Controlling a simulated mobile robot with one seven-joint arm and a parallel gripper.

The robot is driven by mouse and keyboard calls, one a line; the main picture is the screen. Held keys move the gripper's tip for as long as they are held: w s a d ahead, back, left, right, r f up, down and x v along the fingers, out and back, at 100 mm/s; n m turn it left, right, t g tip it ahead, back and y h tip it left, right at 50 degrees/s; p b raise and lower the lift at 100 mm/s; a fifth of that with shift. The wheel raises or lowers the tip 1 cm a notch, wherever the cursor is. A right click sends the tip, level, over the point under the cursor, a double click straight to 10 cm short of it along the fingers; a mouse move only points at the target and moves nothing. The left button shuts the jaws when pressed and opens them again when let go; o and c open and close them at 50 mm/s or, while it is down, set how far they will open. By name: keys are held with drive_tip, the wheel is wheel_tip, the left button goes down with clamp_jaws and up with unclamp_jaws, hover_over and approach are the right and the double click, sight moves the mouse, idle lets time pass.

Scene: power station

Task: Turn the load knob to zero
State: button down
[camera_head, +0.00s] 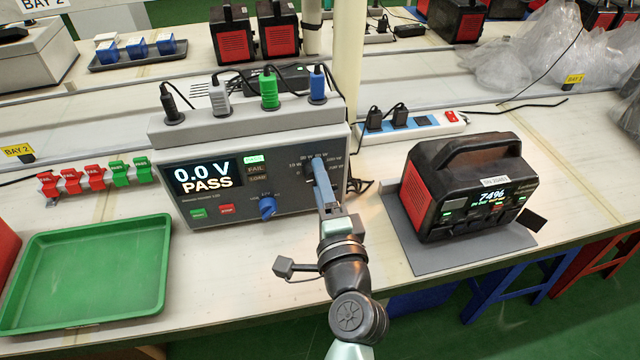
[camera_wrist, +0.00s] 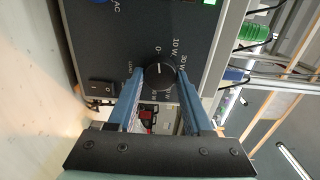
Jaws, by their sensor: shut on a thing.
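The load knob (camera_wrist: 157,80) is a round black knob on the dark front panel of the tester (camera_head: 190,148). In the wrist view the printed marks 0, 10 W and 30 W lie around it. A short pale line shows on the knob, on the side toward the 0 mark; its exact setting is hard to read. My gripper (camera_wrist: 158,73) has its two blue fingers on either side of the knob and is shut on it. In the head view my gripper (camera_head: 318,172) reaches the panel's right side and hides most of the knob. The tester display (camera_head: 203,177) reads 0.0 V PASS.
A blue knob (camera_head: 267,207) and green and red buttons sit left of my gripper on the panel. A black rocker switch (camera_wrist: 102,92) is near the knob. A black-and-red power station (camera_head: 470,185) stands on a grey mat at right. A green tray (camera_head: 88,270) lies at left.

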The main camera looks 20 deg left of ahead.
idle(0.4)
drive_tip(key=shift+c, duration=1.6)
unclamp_jaws()
drive_tip(key=b+v, duration=0.1)
drive_tip(key=v, duration=1.2)
